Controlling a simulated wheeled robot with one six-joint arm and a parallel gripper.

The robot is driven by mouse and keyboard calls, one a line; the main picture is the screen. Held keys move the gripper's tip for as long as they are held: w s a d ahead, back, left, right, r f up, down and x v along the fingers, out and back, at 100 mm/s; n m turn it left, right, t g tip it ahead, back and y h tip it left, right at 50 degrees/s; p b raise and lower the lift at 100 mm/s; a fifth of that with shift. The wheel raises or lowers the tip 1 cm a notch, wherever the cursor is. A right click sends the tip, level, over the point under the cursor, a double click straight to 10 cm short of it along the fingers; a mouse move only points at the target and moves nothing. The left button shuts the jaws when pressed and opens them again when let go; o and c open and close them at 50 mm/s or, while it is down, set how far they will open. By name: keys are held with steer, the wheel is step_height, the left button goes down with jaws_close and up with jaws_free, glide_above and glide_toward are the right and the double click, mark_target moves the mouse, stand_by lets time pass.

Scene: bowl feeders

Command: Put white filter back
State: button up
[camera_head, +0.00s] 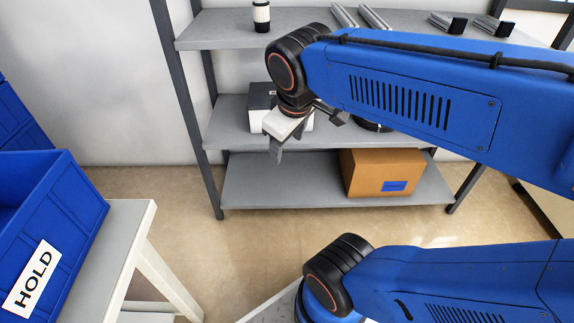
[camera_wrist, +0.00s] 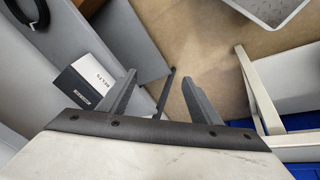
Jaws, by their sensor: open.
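A white filter (camera_head: 261,16) with dark bands at top and bottom stands upright on the top shelf of the grey rack, near its left end. My gripper (camera_head: 284,144) hangs in front of the rack at middle-shelf height, below and apart from the filter, pointing downward. In the wrist view my gripper (camera_wrist: 159,80) has its two dark fingers spread with nothing held between them. The filter does not show in the wrist view.
A blue bin marked HOLD (camera_head: 40,245) stands on a light table (camera_head: 105,255) at left. A black-and-white box (camera_head: 262,97) on the middle shelf is labelled BELTS in the wrist view (camera_wrist: 93,76). A cardboard box (camera_head: 372,172) sits below. Metal parts (camera_head: 374,17) lie on top. Floor between is clear.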

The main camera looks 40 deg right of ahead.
steer(key=s+a+f+m, duration=0.1)
steer(key=s+a+f+m+y, duration=0.1)
steer(key=s+f+m, duration=0.1)
steer(key=shift+s+a+f+t+y, duration=0.2)
steer(key=shift+s+a+t+y, duration=0.1)
steer(key=shift+t, duration=0.1)
stand_by(1.1)
